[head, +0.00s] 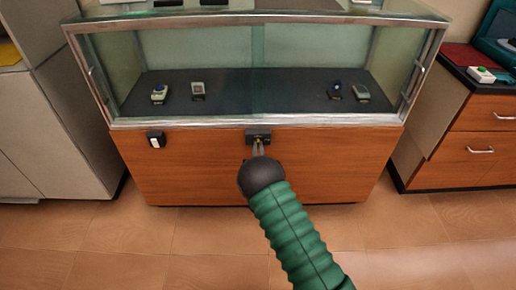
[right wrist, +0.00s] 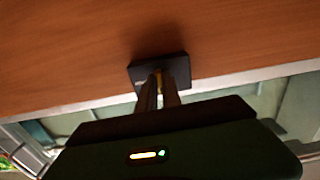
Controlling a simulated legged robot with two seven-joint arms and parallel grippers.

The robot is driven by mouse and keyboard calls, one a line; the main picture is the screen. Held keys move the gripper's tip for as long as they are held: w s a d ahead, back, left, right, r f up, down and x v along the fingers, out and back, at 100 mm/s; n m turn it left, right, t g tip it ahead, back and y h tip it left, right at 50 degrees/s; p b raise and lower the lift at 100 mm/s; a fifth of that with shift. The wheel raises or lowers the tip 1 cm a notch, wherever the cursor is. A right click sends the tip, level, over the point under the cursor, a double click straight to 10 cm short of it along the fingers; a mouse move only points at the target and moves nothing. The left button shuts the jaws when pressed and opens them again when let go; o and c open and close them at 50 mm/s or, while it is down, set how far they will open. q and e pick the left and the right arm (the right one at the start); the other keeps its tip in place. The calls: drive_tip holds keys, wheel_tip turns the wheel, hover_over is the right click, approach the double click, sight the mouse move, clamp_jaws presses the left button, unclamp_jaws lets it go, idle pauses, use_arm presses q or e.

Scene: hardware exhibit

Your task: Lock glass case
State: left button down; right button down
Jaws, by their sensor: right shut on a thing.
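The glass case (head: 185,52) stands ahead, with two overlapping glass panes on a wooden base (head: 190,170). A small black lock block (head: 258,134) sits at the middle of the base's top edge, just under the metal rail. It also shows in the right wrist view (right wrist: 178,66). My right gripper (head: 259,148) reaches the lock block from below. Its two fingers are shut on a small yellowish key-like piece (right wrist: 159,76) at the block's face. The fingers hide most of that piece, so I cannot tell how it is turned. My left gripper is in neither view.
Several small devices (head: 159,93) lie on the dark shelf inside the case. A small black box with a white tag (head: 156,140) is on the base's left front. Grey cabinet (head: 55,130) stands left, wooden drawers (head: 470,155) right. The tiled floor (head: 180,240) in front is clear.

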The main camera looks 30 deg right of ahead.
drive_tip(key=shift+w+d+r, duration=0.1)
drive_tip(key=shift+d+r, duration=0.05)
drive_tip(key=shift+r, duration=0.15)
drive_tip(key=c, duration=1.5)
unclamp_jaws()
drive_tip(key=shift+f, duration=0.25)
drive_tip(key=shift+a, duration=0.2)
drive_tip(key=shift+s+a, duration=0.2)
drive_tip(key=shift+s, duration=0.25)
drive_tip(key=p+v, duration=0.4)
drive_tip(key=v, duration=1.1)
drive_tip(key=shift+s+a+f+p, duration=0.1)
drive_tip(key=shift+s+a+p, duration=0.05)
drive_tip(key=shift+s+p, duration=0.2)
